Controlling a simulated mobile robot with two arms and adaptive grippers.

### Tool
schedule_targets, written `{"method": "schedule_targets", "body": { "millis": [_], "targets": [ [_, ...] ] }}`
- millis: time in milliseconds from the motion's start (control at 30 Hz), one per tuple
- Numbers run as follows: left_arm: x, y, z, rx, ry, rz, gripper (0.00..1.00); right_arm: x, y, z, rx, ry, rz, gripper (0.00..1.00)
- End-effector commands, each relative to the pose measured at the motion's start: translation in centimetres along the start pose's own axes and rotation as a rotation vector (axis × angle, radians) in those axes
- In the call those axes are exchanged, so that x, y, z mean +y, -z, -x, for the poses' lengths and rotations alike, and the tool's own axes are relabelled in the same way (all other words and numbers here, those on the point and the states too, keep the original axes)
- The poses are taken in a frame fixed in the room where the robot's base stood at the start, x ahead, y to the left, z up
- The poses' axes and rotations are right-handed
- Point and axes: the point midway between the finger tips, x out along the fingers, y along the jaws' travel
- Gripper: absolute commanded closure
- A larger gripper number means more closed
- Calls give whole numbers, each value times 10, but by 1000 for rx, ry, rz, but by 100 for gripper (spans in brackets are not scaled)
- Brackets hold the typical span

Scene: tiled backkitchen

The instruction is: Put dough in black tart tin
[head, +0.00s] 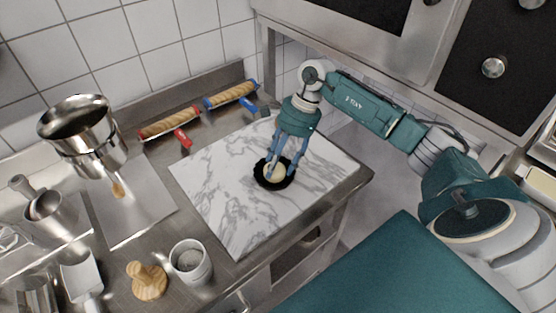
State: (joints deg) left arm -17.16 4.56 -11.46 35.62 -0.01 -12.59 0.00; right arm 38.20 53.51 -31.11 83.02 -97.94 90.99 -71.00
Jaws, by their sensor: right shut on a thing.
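The black tart tin (288,180) is a small round dark tin on the marble board. The dough (277,174) is a pale round lump within the tin's outline. My right gripper (281,171) reaches down from above, with its blue fingers closed on the dough at the tin. I cannot tell whether the dough touches the tin's bottom. The fingers hide part of the dough and the tin's far rim. My left gripper is not in view.
The marble board (225,205) is otherwise clear.

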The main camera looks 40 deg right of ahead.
Motion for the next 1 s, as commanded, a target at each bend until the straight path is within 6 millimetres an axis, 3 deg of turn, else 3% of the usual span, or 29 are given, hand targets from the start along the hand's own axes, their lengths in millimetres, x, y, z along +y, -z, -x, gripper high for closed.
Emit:
{"method": "schedule_targets", "body": {
  "millis": [333, 367, 400, 767, 800, 1000],
  "targets": [
    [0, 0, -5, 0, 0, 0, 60, -1, 2, -4, 0, 2, 1, 78],
    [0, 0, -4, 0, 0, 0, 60, 0, 1, -3, 0, 2, 1, 45],
    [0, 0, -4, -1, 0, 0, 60, 0, 1, -2, 0, 2, 1, 40],
    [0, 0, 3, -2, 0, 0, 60, 0, -1, 3, 0, 1, 0, 40],
    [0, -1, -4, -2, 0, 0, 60, -2, 1, 4, 1, 5, 1, 40],
    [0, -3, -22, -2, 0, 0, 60, -2, 2, 40, 1, 8, 1, 40]
  ]
}}
